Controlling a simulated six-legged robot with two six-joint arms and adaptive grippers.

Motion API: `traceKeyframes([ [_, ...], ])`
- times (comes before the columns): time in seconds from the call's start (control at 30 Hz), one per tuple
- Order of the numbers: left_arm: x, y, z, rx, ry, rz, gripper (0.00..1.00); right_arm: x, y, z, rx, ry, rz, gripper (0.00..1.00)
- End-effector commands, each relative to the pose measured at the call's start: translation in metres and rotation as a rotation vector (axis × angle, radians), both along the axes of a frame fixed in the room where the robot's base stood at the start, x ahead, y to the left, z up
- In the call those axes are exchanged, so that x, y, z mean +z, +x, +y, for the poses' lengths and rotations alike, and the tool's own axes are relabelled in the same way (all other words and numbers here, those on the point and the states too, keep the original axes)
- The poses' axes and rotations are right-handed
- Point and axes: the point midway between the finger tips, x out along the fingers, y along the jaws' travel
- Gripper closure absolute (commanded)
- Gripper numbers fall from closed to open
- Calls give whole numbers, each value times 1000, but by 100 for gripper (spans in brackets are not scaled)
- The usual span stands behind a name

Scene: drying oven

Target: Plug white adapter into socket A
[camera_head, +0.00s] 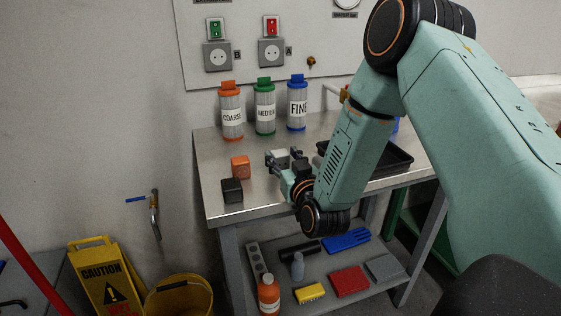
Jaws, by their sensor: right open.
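Socket A (271,53) is a round outlet on a grey plate on the wall panel, under a red switch; the label A is to its right. The white adapter (281,155) appears as a small pale block on the steel table, partly hidden by my right gripper. My right gripper (284,158) is open, low over the table, with its fingers around or just beside the adapter; I cannot tell whether they touch it. An orange block (240,167) and a black block (232,190) stand to its left. My left gripper is not in view.
Socket B (217,57) is left of socket A, under a green switch. Bottles marked coarse (231,112), medium (265,108) and fine (297,105) stand along the table's back. A black tray (398,161) lies right, partly behind my arm.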

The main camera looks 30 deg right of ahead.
Motion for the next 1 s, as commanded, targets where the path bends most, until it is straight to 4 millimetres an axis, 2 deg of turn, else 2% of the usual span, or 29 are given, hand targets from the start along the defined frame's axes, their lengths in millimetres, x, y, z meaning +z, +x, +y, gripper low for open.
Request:
traceKeyframes([
  [0.07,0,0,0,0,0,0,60,0,0,0,0,0,0,52],
  [0.57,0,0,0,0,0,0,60,0,0,0,0,0,0,93],
  [1.0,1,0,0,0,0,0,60,1,3,-1,0,0,0,93],
])
